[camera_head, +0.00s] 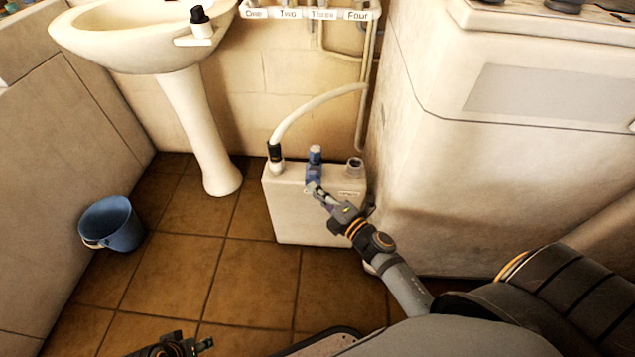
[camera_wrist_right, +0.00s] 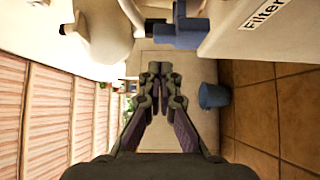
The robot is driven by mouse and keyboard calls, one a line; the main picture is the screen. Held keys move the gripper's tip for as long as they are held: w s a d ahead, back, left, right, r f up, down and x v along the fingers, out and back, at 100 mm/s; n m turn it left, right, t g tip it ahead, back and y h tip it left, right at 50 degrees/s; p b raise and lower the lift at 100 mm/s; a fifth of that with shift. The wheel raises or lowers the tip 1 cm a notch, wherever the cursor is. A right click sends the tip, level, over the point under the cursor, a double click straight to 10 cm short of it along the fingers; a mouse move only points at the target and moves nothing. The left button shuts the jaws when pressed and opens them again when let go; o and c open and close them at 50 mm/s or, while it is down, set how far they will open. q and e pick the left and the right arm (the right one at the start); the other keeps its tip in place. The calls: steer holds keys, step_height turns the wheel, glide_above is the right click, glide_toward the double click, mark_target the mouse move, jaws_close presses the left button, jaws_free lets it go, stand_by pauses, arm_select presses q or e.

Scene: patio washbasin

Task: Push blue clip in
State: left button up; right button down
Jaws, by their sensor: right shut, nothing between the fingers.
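The blue clip (camera_head: 314,172) sits on the top and front edge of a white filter box (camera_head: 300,220), between the box's two ports. In the right wrist view the blue clip (camera_wrist_right: 186,32) shows at the top, beside the box labelled Filter (camera_wrist_right: 228,38). My right gripper (camera_head: 316,190) is at the front of the box, close below the clip; touching or not is unclear. In the wrist view its fingers (camera_wrist_right: 160,72) are shut with nothing between them. Part of my left gripper (camera_head: 203,344) shows at the bottom edge; its fingers are not clear.
A white hose (camera_head: 315,110) joins a black fitting (camera_head: 275,152) at the box's left port. An open port (camera_head: 354,164) is at right. A pedestal basin (camera_head: 200,130), blue bucket (camera_head: 112,224) and white cabinet (camera_head: 470,160) stand around. Tiled floor (camera_head: 240,270) is clear in front.

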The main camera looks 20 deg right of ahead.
mark_target(319, 177)
steer(key=shift+w+d, duration=0.3)
steer(key=shift+w, duration=0.2)
steer(key=shift+w+d, duration=0.3)
steer(key=shift+w, duration=0.2)
steer(key=w, duration=0.1)
steer(key=w+d, duration=0.2)
steer(key=shift+w, duration=0.35)
steer(key=shift+r, duration=0.25)
step_height(319, 177, up, 9)
steer(key=shift+r, duration=0.2)
